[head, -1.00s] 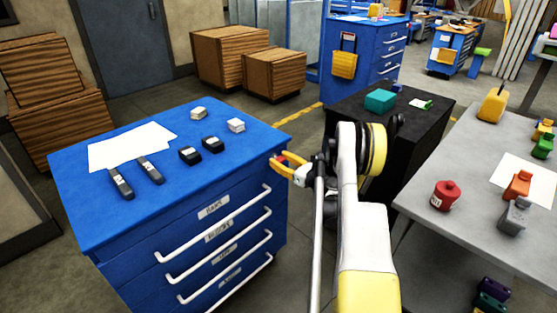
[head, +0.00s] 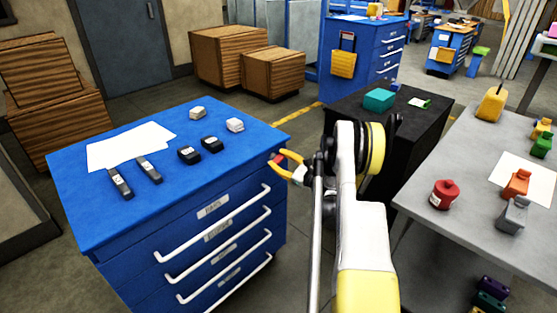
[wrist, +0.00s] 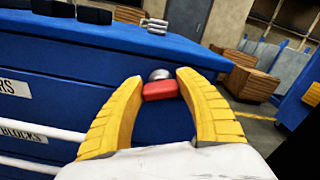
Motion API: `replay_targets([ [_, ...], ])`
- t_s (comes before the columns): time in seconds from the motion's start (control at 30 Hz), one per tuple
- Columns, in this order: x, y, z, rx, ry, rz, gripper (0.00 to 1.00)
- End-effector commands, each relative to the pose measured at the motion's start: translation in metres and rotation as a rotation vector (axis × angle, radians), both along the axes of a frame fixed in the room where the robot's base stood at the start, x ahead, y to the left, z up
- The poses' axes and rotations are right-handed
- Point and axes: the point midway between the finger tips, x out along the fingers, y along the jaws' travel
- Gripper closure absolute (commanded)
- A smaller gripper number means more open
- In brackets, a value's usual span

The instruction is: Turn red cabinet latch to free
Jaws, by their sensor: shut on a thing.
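The red latch (wrist: 160,90) sits on the front face of the blue cabinet (head: 80,215), near its upper right corner. A round grey metal piece (wrist: 159,74) shows just behind it in the wrist view. In the head view only a small red part of the latch (head: 279,159) shows beside the yellow fingers. My gripper (head: 283,167) is at the latch, with its yellow fingertips shut on both sides of it. In the wrist view the gripper (wrist: 162,84) has one finger left and one right of the red piece.
White drawer handles (head: 215,228) stick out of the cabinet front, left of my gripper. Dark and grey blocks (head: 189,155) and white paper (head: 130,145) lie on its top. A black cabinet (head: 430,120) and a grey table (head: 460,240) stand to the right.

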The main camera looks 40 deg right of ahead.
Motion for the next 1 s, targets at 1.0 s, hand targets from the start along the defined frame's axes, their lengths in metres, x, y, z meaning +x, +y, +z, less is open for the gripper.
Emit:
replay_targets([
  [1.0, 0.0005, 0.0034, -0.0035, -0.936, -0.074, -0.002, 0.88],
])
